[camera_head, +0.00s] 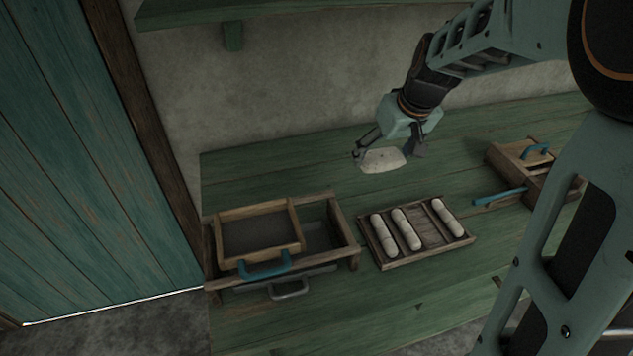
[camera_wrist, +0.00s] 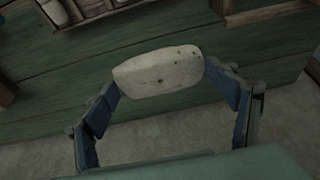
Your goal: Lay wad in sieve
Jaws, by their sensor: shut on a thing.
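The wad (camera_head: 382,160) is a pale, speckled, rounded block. My gripper (camera_head: 388,155) is shut on it and holds it above the green bench, toward the back wall. In the wrist view the wad (camera_wrist: 158,70) sits between the two blue-padded fingers of my gripper (camera_wrist: 165,85). The sieve (camera_head: 290,222) appears to be the wooden frame with a dark flat bottom and a blue handle. It rests on a larger wooden box frame at the bench's left end, to the left of and nearer than the wad. Its inside looks empty.
A wooden tray (camera_head: 388,262) with several pale rolls lies right of the sieve. A wooden device with blue handles (camera_head: 510,160) stands at the right. The larger box frame (camera_head: 345,235) has a grey front handle. A green shelf (camera_head: 190,12) hangs above. The bench (camera_head: 300,165) is clear behind the tray.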

